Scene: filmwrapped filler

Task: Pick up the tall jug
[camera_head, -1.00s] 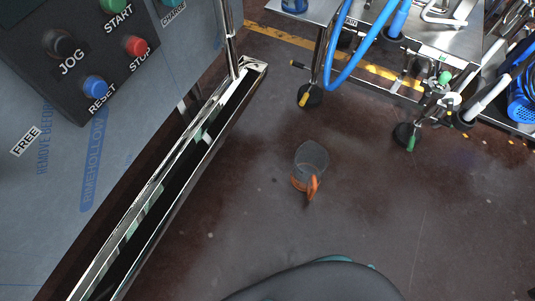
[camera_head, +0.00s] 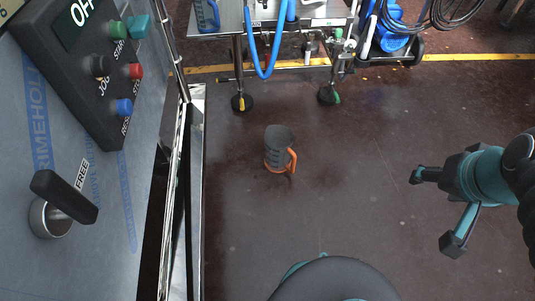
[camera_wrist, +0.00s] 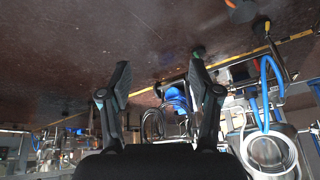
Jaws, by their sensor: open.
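The tall jug (camera_head: 278,150) stands upright on the dark floor in the head view. My gripper (camera_head: 435,210) is open and empty at the right of the head view, well apart from the jug. In the wrist view my gripper (camera_wrist: 158,85) shows two spread fingers with nothing between them. A grey and orange shape cut off at the top edge of the wrist view looks like the jug (camera_wrist: 243,12).
A control panel (camera_head: 95,70) on a blue-grey machine with a metal rail fills the left. The floor around the jug and towards my gripper is clear.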

